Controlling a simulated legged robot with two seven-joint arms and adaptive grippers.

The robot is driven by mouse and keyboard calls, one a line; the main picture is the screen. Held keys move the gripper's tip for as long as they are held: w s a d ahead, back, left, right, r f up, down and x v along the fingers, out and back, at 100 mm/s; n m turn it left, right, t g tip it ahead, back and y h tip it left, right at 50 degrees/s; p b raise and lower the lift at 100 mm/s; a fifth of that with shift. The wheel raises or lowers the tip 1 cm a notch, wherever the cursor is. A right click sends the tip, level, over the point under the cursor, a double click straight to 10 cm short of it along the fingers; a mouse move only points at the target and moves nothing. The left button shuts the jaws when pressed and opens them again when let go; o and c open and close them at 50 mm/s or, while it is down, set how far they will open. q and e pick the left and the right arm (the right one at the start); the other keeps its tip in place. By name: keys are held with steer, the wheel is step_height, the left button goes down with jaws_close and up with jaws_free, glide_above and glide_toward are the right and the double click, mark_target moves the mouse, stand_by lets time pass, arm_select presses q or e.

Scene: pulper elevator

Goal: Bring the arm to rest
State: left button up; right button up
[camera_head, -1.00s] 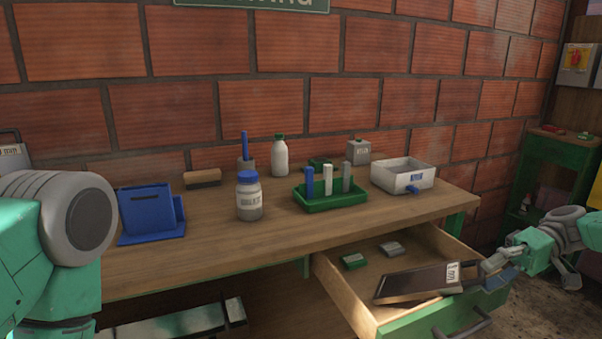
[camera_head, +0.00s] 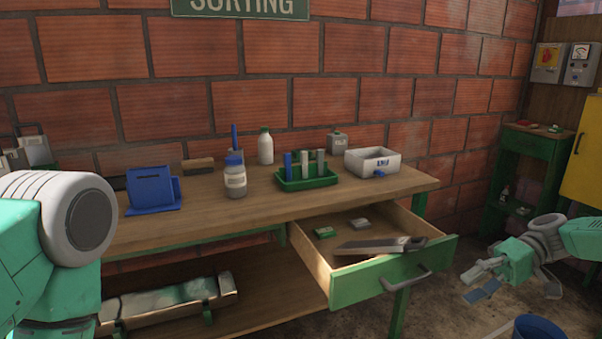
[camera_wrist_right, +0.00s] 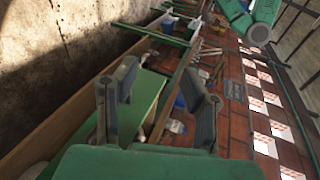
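My right gripper (camera_head: 482,280) is at the right in the head view, in the air beyond the drawer's right end. Its two fingers are apart with nothing between them; the right wrist view also shows them spread and empty (camera_wrist_right: 158,105). My left arm comes in at the left edge of the head view; its gripper is out of sight. The green-fronted drawer (camera_head: 352,287) is pulled out under the workbench (camera_head: 300,206).
Two small boxes (camera_head: 325,232) (camera_head: 359,224) lie in the drawer. The bench holds a blue stand (camera_head: 153,189), a jar (camera_head: 235,179), a green rack (camera_head: 306,182) and a white bin (camera_head: 372,163). A blue bucket (camera_head: 537,329) stands at lower right, near my right arm.

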steer(key=s+a+f+m+h, duration=0.15)
steer(key=s+a+f, duration=0.25)
steer(key=a+f, duration=0.45)
steer(key=s+a+f+m+h, duration=0.1)
steer(key=s+a+f+h, duration=0.2)
steer(key=s+a+f, duration=0.35)
steer(key=s+d+f+t+h, duration=0.15)
steer(key=s+f+h, duration=0.45)
steer(key=s+f, duration=0.8)
steer(key=s+d+r+t+h, duration=0.2)
steer(key=s+d+r+h, duration=0.1)
steer(key=s+d, duration=0.4)
steer(key=shift+s+d+r+t, duration=0.3)
steer(key=shift+s+d+t, duration=0.05)
steer(key=shift+d, duration=0.55)
